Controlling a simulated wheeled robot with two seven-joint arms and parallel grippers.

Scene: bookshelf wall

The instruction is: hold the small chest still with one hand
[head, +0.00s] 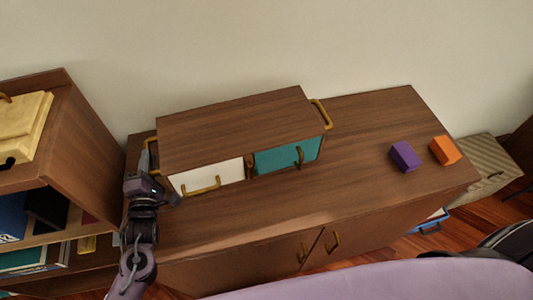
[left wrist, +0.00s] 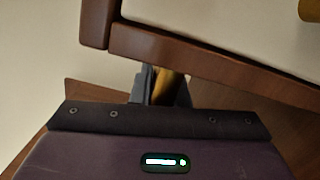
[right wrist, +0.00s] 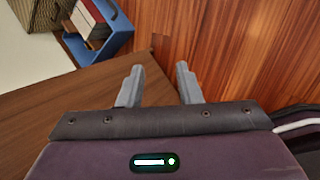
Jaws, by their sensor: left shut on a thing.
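The small chest (head: 235,115) is a brown wooden box on top of a low cabinet. Its front has a white drawer (head: 208,178) and a teal drawer (head: 287,156), each with a brass handle. The teal drawer looks set back in its opening. My left gripper (head: 152,168) is at the chest's left end, by the brass side handle (head: 152,150). In the left wrist view my left gripper (left wrist: 162,86) is shut on that handle (left wrist: 170,85), right beside the chest's edge (left wrist: 190,55). My right gripper (right wrist: 158,72) is open and empty, and out of the head view.
A purple block (head: 403,156) and an orange block (head: 445,150) lie on the cabinet top (head: 350,170) at the right. The top in front of the chest is clear. A bookshelf (head: 85,130) stands close at left. A blue bin (right wrist: 118,35) is on the floor at right.

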